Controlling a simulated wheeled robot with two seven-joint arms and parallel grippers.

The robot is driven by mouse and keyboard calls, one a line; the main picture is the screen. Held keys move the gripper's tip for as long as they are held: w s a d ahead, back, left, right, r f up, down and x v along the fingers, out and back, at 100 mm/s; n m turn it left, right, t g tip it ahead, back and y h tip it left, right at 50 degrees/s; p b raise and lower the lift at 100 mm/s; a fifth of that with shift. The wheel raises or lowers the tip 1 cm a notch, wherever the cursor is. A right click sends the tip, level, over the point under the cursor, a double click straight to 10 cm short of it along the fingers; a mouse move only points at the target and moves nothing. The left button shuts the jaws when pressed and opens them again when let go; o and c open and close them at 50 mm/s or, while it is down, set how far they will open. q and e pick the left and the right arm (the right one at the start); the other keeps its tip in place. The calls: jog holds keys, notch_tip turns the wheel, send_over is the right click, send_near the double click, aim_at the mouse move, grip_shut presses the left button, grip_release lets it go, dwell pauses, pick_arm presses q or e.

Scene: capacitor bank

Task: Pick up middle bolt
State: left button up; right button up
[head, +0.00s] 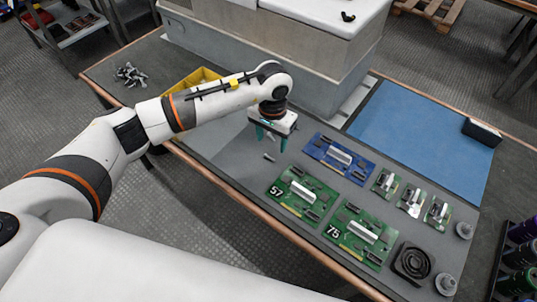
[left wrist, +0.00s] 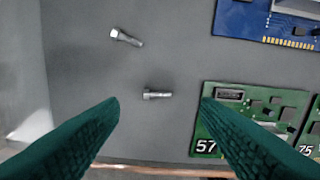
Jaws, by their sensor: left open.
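Two silver bolts lie apart on the grey mat in the left wrist view. One bolt (left wrist: 157,94) lies flat near the picture's centre, left of the green board marked 57. The other bolt (left wrist: 126,37) lies farther up and left, at a slant. In the head view one small bolt (head: 269,157) shows just below my left gripper (head: 271,141). My left gripper points down, open and empty, with its green fingertips (left wrist: 160,104) on either side of the centre bolt in the picture. I cannot tell its height above the mat. My right gripper is not in view.
Green boards 57 (head: 303,193) and 75 (head: 358,235), a blue board (head: 340,158) and several small boards lie to the right. A bolt pile (head: 130,74) and yellow bin (head: 190,80) are at the left. A large grey machine (head: 275,55) stands behind.

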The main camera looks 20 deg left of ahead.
aim_at(269, 157)
pick_arm(q)
jog(key=shift+s+a+f+p, duration=0.15)
jog(key=shift+f+p, duration=0.2)
jog(key=shift+f, duration=1.15)
jog(key=shift+s+a+f+p, duration=0.1)
jog(key=shift+f+p, duration=0.2)
jog(key=shift+f, duration=1.2)
jog(key=c, duration=1)
